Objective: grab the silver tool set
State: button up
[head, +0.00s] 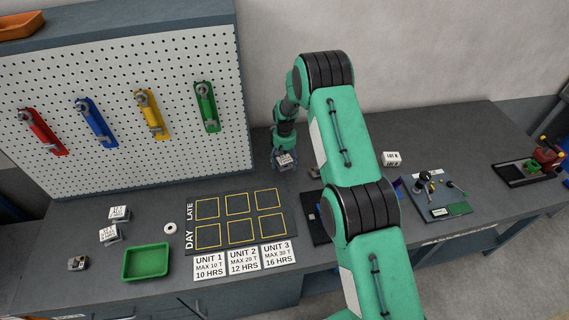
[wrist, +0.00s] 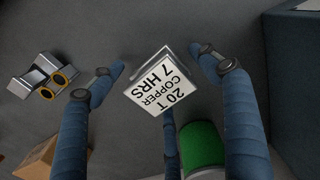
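A silver piece with two yellow rings (wrist: 45,80) lies on the dark surface at the left of the wrist view, outside my fingers. A silver block with a white label reading "20 T COPPER 7 HRS" (wrist: 160,84) sits between my fingertips. I cannot tell which of these is the silver tool set. My gripper (wrist: 161,61) is open around the labelled block, with a visible gap at each side. In the head view my gripper (head: 284,153) is low over the bench behind the yellow-marked board, and the label shows beneath it.
A green cylinder (wrist: 202,148) and a cardboard-coloured box (wrist: 52,150) lie near my fingers. The pegboard (head: 120,110) with coloured tools stands at the left. The board with yellow squares (head: 222,222), a green tray (head: 146,262) and labelled blocks (head: 110,234) are on the bench.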

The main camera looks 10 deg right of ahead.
aim_at(284, 159)
jog(key=c, duration=1.6)
jog(key=shift+r, duration=0.1)
jog(key=shift+w+r, duration=0.1)
jog(key=shift+r, duration=1.75)
jog(key=s, duration=1)
jog(key=s+r+b, duration=0.1)
jog(key=s, duration=0.5)
jog(key=shift+d, duration=0.25)
jog(key=shift+r, duration=0.1)
